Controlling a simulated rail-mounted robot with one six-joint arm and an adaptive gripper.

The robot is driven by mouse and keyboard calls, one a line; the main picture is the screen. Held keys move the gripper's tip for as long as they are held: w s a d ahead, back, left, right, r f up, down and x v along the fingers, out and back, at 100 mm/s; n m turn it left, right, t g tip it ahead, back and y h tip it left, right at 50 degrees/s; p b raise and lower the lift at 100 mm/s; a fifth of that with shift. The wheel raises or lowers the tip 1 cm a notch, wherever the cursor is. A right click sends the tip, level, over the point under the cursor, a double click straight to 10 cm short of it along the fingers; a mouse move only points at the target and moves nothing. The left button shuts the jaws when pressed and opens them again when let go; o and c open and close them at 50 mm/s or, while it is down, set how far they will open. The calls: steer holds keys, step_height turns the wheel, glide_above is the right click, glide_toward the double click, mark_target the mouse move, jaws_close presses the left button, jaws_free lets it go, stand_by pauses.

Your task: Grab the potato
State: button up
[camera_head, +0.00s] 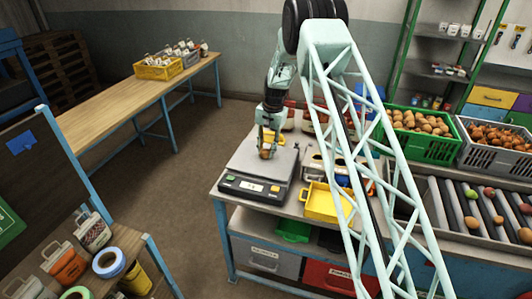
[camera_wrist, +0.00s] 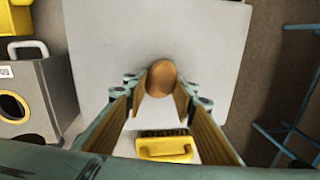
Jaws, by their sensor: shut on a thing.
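A brown potato (camera_wrist: 161,78) sits between the two finger pads of my gripper (camera_wrist: 160,88) in the wrist view. My gripper is shut on it. In the head view my gripper (camera_head: 268,147) points down over the flat plate of the scale (camera_head: 268,168), and the potato (camera_head: 266,153) shows small at its fingertips. I cannot tell whether the potato touches the plate.
A yellow-handled brush-like thing (camera_wrist: 164,147) lies below the potato in the wrist view. A yellow tray (camera_head: 326,203) stands right of the scale. A green crate of potatoes (camera_head: 422,150) and a grey crate (camera_head: 492,160) stand further right. Rollers (camera_head: 480,208) hold several loose pieces.

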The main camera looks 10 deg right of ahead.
steer(key=shift+r+b, duration=0.35)
steer(key=shift+r, duration=1.05)
steer(key=s+b, duration=0.1)
steer(key=s, duration=0.4)
steer(key=s+d+r+b, duration=0.1)
steer(key=s, duration=1)
steer(key=shift+d+r+b, duration=0.25)
steer(key=shift+r+b, duration=0.05)
steer(key=shift+b, duration=0.1)
